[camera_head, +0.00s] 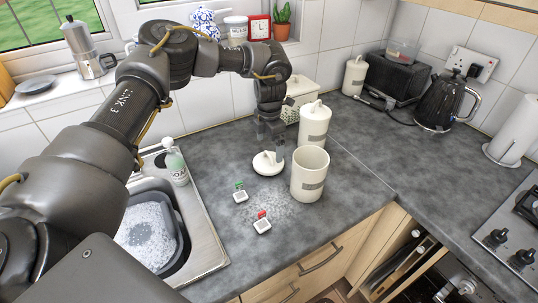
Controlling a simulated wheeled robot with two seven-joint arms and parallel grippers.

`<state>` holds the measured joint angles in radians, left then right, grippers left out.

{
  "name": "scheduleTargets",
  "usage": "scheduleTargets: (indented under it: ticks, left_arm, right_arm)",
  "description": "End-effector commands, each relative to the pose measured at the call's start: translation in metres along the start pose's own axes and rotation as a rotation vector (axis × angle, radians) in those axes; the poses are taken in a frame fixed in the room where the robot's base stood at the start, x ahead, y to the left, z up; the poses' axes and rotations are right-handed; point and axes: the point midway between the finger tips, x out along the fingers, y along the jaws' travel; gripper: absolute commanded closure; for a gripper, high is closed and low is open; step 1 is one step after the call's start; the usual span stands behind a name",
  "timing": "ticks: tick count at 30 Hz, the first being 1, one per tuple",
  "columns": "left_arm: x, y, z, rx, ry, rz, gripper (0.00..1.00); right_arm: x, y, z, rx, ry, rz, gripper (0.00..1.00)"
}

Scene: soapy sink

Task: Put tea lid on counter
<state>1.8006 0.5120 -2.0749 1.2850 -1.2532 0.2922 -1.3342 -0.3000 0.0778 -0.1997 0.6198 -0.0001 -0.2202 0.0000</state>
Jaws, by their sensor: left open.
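My left gripper (271,144) points down just above and behind the lid. Its jaws are open. The fingertips are close to the lid's knob, and I cannot tell whether they touch it.
A lidded canister (315,124) stands right behind the open one. A sink with a soapy basin (150,236) and a bottle (176,163) are left. The counter right of the canisters is clear.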

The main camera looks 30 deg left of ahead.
Motion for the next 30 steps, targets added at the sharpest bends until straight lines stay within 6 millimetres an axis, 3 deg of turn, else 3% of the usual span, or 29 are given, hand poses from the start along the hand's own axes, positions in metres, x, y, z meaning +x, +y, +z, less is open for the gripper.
scheduleTargets:
  ticks: [6, 12, 30]
  left_arm:
    - [-0.043, 0.0, 0.001, 0.001, -0.003, 0.002, 0.0]
    - [-0.068, 0.0, 0.0, 0.0, -0.001, 0.001, 0.0]
    - [-0.074, 0.0, 0.0, 0.001, 0.0, 0.0, 0.0]
  right_arm:
    - [0.016, 0.0, 0.001, 0.0, 0.0, 0.001, 0.64]
    - [0.019, 0.001, 0.002, -0.001, 0.0, 0.002, 0.64]
    - [0.019, 0.003, 0.002, -0.002, 0.0, 0.003, 0.64]
